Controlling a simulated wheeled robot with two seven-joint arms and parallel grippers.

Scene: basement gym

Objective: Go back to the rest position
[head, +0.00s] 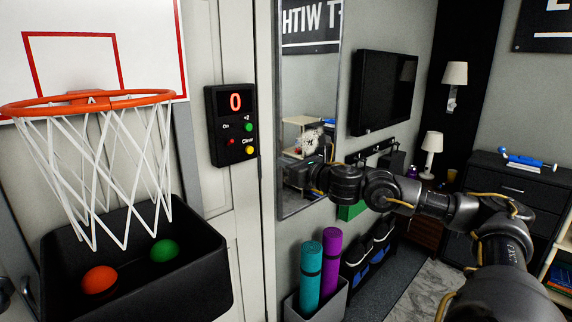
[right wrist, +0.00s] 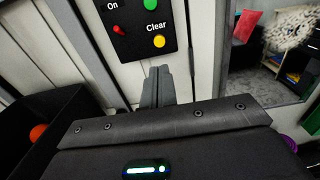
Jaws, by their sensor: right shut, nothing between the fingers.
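My right arm reaches in from the right in the head view. Its gripper (head: 298,172) is in front of the mirror, to the right of and a little below the scoreboard (head: 231,124). In the right wrist view the fingers (right wrist: 156,82) are together and empty, pointing toward the wall below the scoreboard's yellow Clear button (right wrist: 159,41). The fingers look apart from the buttons. The scoreboard display reads 0, and it also has a red switch and a green button. My left gripper does not show.
A basketball hoop (head: 88,102) hangs over a black bin (head: 205,272) holding an orange and a green ball. A tall mirror (head: 308,100) is behind my right gripper. Rolled mats (head: 310,272) stand in a bin below. A black dresser (head: 510,190) is at right.

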